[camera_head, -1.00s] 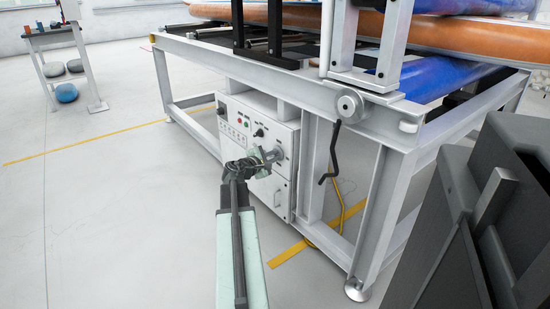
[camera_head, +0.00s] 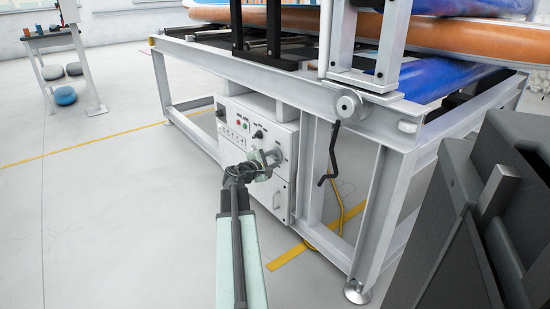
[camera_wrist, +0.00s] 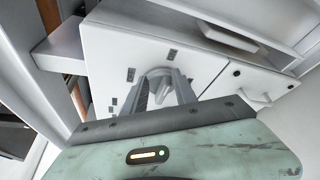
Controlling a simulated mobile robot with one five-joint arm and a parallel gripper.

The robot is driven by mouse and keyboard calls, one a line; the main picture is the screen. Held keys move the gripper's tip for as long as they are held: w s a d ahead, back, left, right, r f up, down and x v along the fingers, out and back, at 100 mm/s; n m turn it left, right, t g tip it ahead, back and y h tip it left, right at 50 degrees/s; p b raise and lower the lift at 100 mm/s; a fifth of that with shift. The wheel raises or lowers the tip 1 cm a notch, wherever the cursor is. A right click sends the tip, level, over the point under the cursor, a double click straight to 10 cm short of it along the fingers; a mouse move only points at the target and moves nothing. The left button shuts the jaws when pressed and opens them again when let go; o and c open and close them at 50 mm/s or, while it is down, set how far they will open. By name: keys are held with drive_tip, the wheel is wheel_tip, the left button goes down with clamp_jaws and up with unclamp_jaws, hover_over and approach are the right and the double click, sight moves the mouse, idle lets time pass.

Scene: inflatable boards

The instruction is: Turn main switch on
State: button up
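The main switch appears to be the grey round knob at the right end of the white control box's front (camera_head: 285,187). In the wrist view the knob (camera_wrist: 160,72) shows as a pale rounded shape at the fingertips. My gripper (camera_head: 267,160) is at this knob and partly covers it. In the wrist view my gripper (camera_wrist: 161,88) has its two grey fingers apart, one on each side of the knob. I cannot tell whether they press on it. The knob's exact turn angle is hidden.
The box sits under a white metal frame table (camera_head: 250,72) carrying inflatable boards (camera_head: 285,14). A black crank handle (camera_head: 331,155) hangs right of the box. A dark grey object (camera_head: 490,210) stands at the right.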

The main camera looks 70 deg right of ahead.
drive_tip(key=p+v, duration=0.1)
drive_tip(key=v, duration=0.7)
idle(0.4)
